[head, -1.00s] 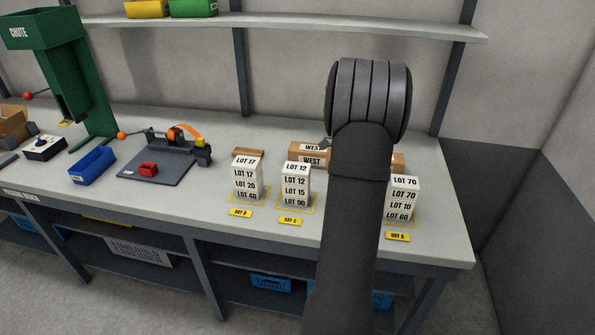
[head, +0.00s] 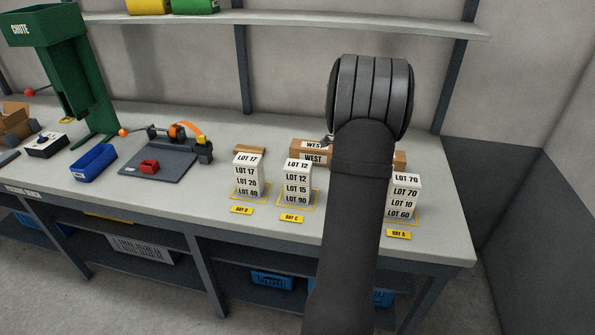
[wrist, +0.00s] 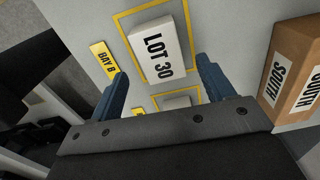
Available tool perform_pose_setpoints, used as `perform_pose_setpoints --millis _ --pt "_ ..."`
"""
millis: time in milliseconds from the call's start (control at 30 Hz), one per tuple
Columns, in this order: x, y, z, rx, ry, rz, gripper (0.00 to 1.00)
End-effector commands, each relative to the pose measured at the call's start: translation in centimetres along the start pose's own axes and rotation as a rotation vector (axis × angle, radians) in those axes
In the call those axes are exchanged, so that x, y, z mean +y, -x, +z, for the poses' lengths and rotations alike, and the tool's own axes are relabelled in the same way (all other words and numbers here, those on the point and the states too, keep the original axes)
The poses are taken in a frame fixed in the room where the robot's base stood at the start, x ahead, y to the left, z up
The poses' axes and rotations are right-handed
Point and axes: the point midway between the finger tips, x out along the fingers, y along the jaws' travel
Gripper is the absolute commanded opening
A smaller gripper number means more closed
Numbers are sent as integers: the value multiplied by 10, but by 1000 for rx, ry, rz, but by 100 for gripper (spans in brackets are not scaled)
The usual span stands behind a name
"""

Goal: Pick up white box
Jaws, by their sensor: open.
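In the wrist view a white box (wrist: 156,48) labelled LOT 30 lies inside a yellow outline beside a BAY B tag (wrist: 104,60). My gripper (wrist: 163,68) is open, with its two blue fingers apart on either side below the box; the view does not show whether they touch it. In the head view my arm hides bay B and the gripper. White box stacks stand at bay D (head: 248,176), bay C (head: 297,184) and bay A (head: 402,197). Another white box top (wrist: 178,102) shows between the fingers in the wrist view.
Brown WEST boxes (head: 312,158) stand behind the stacks, partly hidden by my arm. A brown SOUTH box (wrist: 294,75) is close to the right finger. Left on the bench (head: 140,213) are a blue bin (head: 94,164), a dark fixture (head: 170,165) and a green chute (head: 85,85).

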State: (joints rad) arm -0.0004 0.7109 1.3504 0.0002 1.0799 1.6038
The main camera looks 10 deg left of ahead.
Motion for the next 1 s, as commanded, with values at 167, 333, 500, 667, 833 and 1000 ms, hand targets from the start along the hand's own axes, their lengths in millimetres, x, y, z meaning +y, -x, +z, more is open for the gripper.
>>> perform_pose_setpoints --millis 167,333,500,667,833,1000 --pt "0 0 0 0 0 0 78" --pt "-2 7 6 0 4 -3 78" --pt "-12 77 65 -2 27 -12 78" --pt "-1 160 129 -2 45 -9 78" --pt "13 201 159 0 51 -1 78" --pt "15 180 161 2 48 5 78"
